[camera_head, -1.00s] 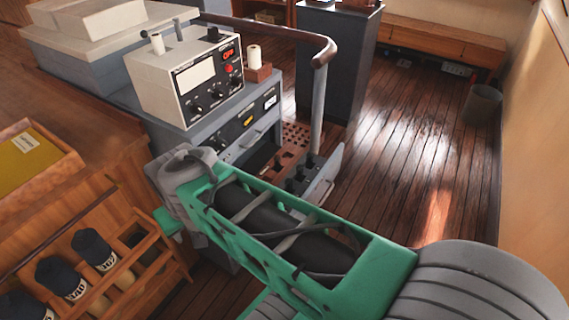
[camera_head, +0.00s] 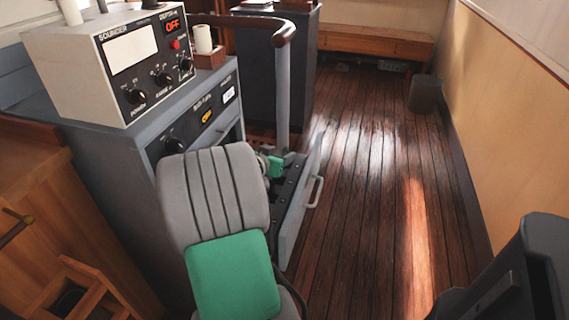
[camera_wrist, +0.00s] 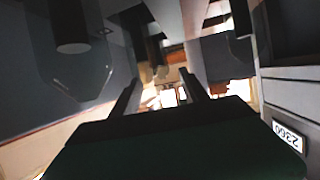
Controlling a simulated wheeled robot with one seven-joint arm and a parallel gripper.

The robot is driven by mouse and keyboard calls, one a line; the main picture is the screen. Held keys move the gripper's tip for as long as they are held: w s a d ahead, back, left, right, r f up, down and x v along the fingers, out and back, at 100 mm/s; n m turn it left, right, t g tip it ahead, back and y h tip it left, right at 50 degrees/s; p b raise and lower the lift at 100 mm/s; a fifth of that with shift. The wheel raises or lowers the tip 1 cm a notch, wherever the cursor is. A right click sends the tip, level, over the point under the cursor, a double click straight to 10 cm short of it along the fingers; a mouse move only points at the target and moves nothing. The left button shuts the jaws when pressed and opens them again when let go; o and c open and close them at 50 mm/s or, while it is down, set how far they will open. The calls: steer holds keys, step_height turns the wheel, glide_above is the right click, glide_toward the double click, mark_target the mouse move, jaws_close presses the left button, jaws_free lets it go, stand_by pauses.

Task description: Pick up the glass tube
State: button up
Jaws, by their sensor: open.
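I cannot make out a glass tube in either view. The open drawer (camera_head: 300,205) of the grey cabinet (camera_head: 110,165) shows dark contents, partly hidden behind my grey and green arm. A small green part of my arm's far end shows over the drawer in the head view. In the wrist view my gripper (camera_wrist: 162,88) has its two dark fingers apart, with nothing seen held between them. Blurred tan and bright shapes lie beyond the fingertips; I cannot tell what they are.
The sounder box (camera_head: 115,65) stands on the cabinet, beside a white roll (camera_head: 203,40) in a wooden holder. A brown-topped rail (camera_head: 282,90) rises behind the drawer. A bin (camera_head: 425,93) stands by the right wall. The wooden floor (camera_head: 365,200) right of the drawer is clear.

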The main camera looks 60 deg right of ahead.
mark_target(284, 152)
steer(key=x, duration=0.3)
steer(key=shift+w+f, duration=0.1)
steer(key=shift+w, duration=0.05)
steer(key=shift+a, duration=0.1)
jaws_close()
